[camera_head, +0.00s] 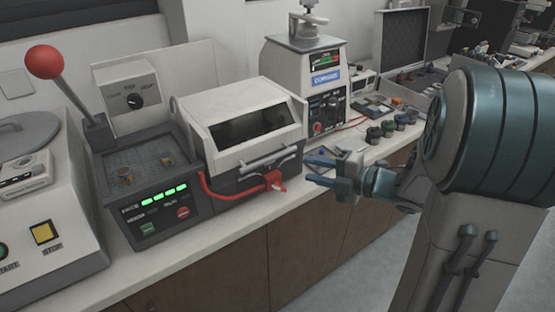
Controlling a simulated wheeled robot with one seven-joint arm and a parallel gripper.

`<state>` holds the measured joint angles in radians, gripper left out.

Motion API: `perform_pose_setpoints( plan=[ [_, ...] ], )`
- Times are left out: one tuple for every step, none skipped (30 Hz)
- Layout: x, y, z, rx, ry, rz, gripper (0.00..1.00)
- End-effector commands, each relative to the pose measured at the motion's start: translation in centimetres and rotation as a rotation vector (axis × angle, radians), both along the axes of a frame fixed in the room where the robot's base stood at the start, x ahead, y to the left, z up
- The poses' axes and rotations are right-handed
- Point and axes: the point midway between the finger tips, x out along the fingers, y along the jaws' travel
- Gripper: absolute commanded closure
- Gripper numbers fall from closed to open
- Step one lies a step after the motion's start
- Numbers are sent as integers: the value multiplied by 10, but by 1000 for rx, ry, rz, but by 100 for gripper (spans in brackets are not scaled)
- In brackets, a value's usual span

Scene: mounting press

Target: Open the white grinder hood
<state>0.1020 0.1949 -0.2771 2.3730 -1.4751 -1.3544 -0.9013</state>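The white grinder hood (205,113) sits over its grey base in the middle left and looks closed. It has a dark window (248,127) in its sloping front. A pale bar handle (268,159) runs along its lower front edge. My gripper (310,168) is to the right of the hood and handle, apart from them in the picture. Its two blue fingers are spread with a gap between them, and nothing shows in the gap. The exact distance in depth to the handle is hard to tell.
A red hose with a red fitting (275,181) hangs just below the handle. A black control unit with a red-ball lever (45,62) stands left of the hood. A white press (305,75) stands behind right, with small dark cups (375,134) beside it. The floor in front is clear.

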Motion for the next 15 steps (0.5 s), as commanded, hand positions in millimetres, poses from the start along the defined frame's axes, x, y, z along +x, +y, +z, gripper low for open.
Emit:
perform_pose_setpoints(
  plan=[
    [6, 10, -1, 0, 2, 4, 66],
    [9, 16, -2, -1, 2, 6, 66],
    [14, 23, -3, -1, 2, 6, 66],
    [17, 29, -5, -1, 2, 5, 66],
    [21, 34, -6, 0, 2, 4, 66],
    [26, 41, -8, 0, 3, 5, 66],
    [29, 46, -9, 0, 3, 4, 66],
    [32, 51, -10, 0, 2, 4, 66],
    [37, 58, -11, -1, 1, 3, 66],
    [40, 62, -12, -1, 1, 3, 66],
    [42, 66, -13, 0, 2, 2, 66],
    [45, 71, -15, 0, 3, 2, 66],
    [48, 74, -15, -1, 2, 1, 66],
    [50, 77, -16, -1, 2, 0, 66],
    [52, 81, -16, -1, 1, 1, 66]
  ],
)
